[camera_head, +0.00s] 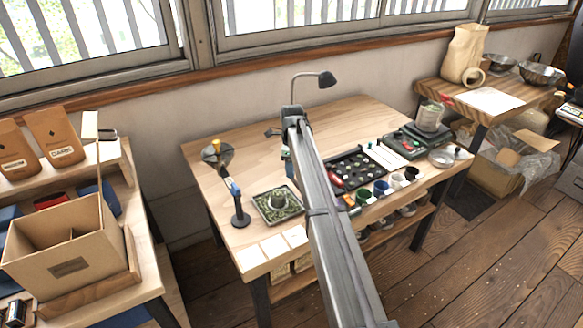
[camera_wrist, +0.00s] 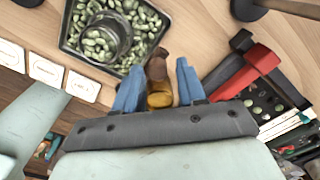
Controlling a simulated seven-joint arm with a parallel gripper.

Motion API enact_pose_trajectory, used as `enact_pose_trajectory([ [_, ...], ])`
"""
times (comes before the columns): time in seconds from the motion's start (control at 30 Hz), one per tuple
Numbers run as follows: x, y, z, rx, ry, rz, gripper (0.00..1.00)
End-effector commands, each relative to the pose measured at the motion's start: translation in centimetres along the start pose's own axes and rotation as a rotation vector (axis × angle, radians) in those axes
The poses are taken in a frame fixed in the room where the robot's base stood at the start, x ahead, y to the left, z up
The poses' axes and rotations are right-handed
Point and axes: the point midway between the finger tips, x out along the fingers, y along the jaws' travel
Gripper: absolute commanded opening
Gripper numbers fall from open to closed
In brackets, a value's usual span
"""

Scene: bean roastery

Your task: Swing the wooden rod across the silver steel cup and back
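The silver steel cup (camera_wrist: 127,42) is full of green beans and stands in a dark square tray (camera_wrist: 66,30) of green beans. In the head view the cup (camera_head: 279,203) and tray (camera_head: 262,213) are left of my arm. The wooden rod (camera_wrist: 158,72), brown with a yellowish near end, lies between the blue fingers of my gripper (camera_wrist: 158,88). In the head view my arm mostly hides the gripper.
Pale cards (camera_head: 272,247) lie before the tray. A black stand (camera_head: 240,218) is at its left. Right of my arm are a dark tray (camera_head: 372,188), small cups (camera_head: 381,188) and a green scale (camera_head: 405,147). A small lamp (camera_head: 326,80) stands behind.

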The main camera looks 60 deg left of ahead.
Motion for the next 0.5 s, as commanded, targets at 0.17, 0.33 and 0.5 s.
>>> enact_pose_trajectory([
  [0.17,0.0,0.1,0.0,-0.001,0.0,0.001,0.48],
  [0.33,-0.1,0.1,0.1,-0.001,-0.001,0.001,0.48],
  [0.5,-1.4,0.0,0.1,-0.001,-0.001,0.0,0.48],
])
